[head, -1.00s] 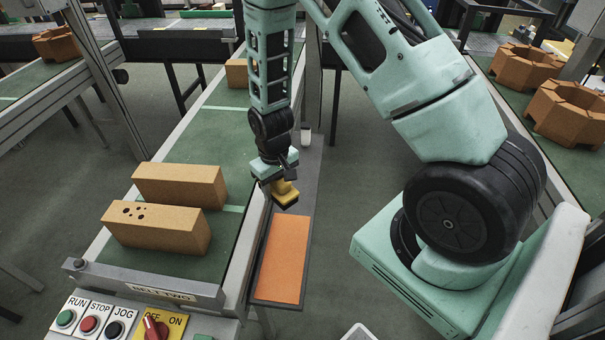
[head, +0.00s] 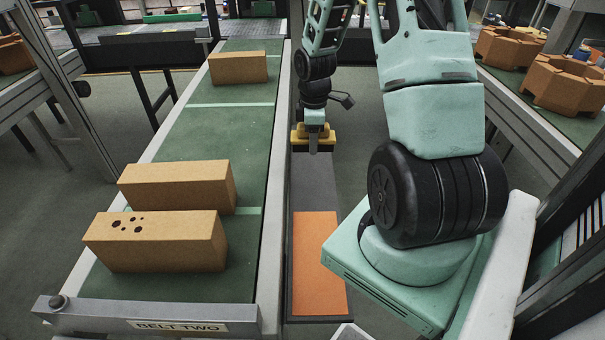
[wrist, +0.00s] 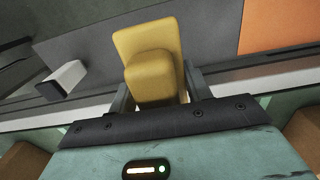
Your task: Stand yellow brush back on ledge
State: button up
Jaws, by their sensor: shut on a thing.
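The yellow brush (head: 298,135) is in my gripper (head: 314,143), over the far grey part of the ledge (head: 311,185) in the head view. A finger hides its middle there. In the wrist view the brush (wrist: 150,55) shows as a yellow block with a raised grip between the fingers of my gripper (wrist: 150,95). The ledge is a narrow grey strip along the belt's right side, with an orange panel (head: 319,262) at its near end. The brush's underside is hidden, so I cannot tell whether it touches the ledge.
The green belt (head: 230,130) left of the ledge carries two near bricks (head: 178,187) (head: 155,242) and a far brick (head: 238,68). A small white block with a dark end (wrist: 66,79) is left of the brush in the wrist view.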

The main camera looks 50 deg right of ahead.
aim_at(312, 173)
notch_tip(312, 173, down, 9)
jog(key=shift+f+p, duration=0.1)
jog(key=shift+p, duration=0.2)
jog(key=shift+f, duration=0.1)
jog(key=o, duration=1)
jog(key=shift+o, duration=0.2)
